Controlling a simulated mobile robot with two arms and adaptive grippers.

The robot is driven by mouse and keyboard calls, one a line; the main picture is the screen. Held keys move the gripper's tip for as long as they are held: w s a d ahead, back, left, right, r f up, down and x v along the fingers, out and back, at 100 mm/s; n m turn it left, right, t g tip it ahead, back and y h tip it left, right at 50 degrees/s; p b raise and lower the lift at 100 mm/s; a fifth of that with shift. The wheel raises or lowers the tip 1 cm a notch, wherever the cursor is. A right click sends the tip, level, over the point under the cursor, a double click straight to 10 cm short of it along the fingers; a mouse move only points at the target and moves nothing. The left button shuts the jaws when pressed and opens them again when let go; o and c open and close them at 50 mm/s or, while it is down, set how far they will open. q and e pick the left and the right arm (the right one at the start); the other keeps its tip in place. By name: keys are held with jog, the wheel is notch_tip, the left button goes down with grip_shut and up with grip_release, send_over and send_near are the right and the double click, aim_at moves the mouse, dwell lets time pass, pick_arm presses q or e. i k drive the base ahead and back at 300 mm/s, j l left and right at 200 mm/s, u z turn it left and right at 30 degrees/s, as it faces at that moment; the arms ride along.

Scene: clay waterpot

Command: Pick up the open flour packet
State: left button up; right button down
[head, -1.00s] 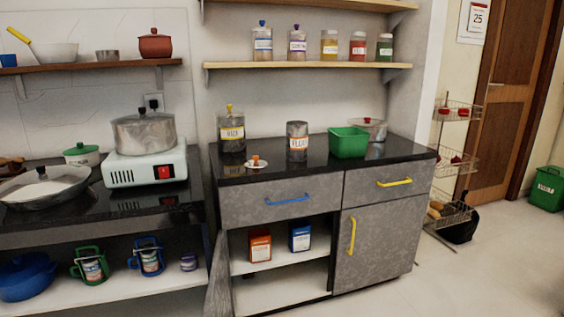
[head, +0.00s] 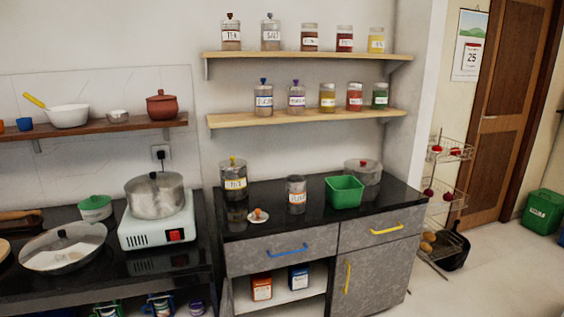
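Two small packets stand in the open cabinet compartment under the counter. One is an orange and white packet (head: 262,287); the other is a blue and white packet (head: 299,277) to its right. Their labels are too small to read, so I cannot tell which holds flour or whether either is open. A grey canister (head: 296,195) on the black counter has a label that seems to read flour; it has no visible lid. Neither of my grippers is in view.
A green bin (head: 344,192), a lidded pot (head: 363,172), a jar (head: 234,180) and a small saucer (head: 258,216) stand on the counter. A stove with a pot (head: 155,196) is at left. Wall shelves hold several jars.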

aim_at(261, 283)
jog(key=j+z, duration=0.2)
jog(key=j, duration=0.8)
jog(key=k+j+z, duration=0.2)
jog(key=j, duration=0.75)
jog(key=i+l+u, duration=0.35)
jog(key=l+u, duration=0.15)
jog(key=l, duration=1.45)
jog(key=l+u, duration=0.5)
jog(key=l, duration=1.45)
